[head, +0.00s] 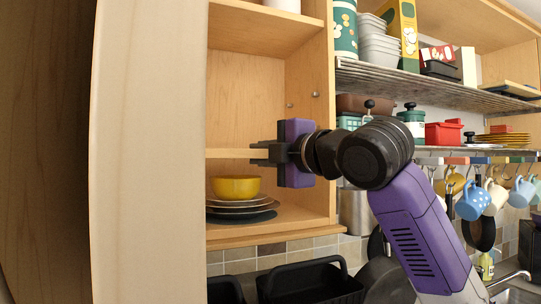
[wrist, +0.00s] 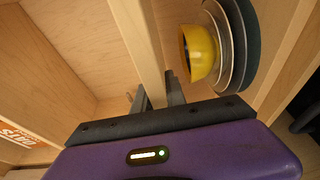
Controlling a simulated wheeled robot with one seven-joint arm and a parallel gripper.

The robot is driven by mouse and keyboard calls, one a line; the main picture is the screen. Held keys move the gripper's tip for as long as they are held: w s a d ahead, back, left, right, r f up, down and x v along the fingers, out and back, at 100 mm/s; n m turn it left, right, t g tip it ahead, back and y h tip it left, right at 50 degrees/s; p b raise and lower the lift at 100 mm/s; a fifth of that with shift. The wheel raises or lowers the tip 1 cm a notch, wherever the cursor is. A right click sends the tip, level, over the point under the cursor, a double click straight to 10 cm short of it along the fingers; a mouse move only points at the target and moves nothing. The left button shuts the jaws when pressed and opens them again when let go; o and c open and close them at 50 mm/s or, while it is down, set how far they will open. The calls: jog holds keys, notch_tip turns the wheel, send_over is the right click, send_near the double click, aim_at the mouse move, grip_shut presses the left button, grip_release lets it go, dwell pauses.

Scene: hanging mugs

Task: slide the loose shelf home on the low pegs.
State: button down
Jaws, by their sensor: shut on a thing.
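The loose shelf is a pale wood board (head: 228,153) inside the open cabinet, above the bowl and plates. Its front edge also shows in the wrist view (wrist: 137,38). My gripper (head: 256,154) is shut on the shelf's front edge, with one dark finger on each side of the board (wrist: 156,95). In the head view the shelf looks about level. Small pegs or holes (head: 315,94) show on the cabinet's right wall above the shelf. The low pegs are not visible, and I cannot tell whether the shelf rests on them.
A yellow bowl (head: 236,187) sits on stacked plates (head: 240,211) on the cabinet floor, below the shelf. A wooden cabinet door (head: 150,150) stands open at left. An orange-labelled box (wrist: 20,136) shows in the wrist view. Mugs (head: 473,201) hang under the racks at right.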

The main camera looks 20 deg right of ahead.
jog(key=shift+w+r+p, duration=0.2)
jog(key=shift+w+p, duration=0.6)
jog(key=shift+w, duration=1.3)
jog(key=shift+w+f, duration=0.1)
jog(key=shift+f, duration=0.05)
jog(key=c, duration=1.3)
grip_release()
jog(key=o, duration=0.3)
jog(key=shift+f, duration=0.25)
jog(key=shift+o, duration=0.2)
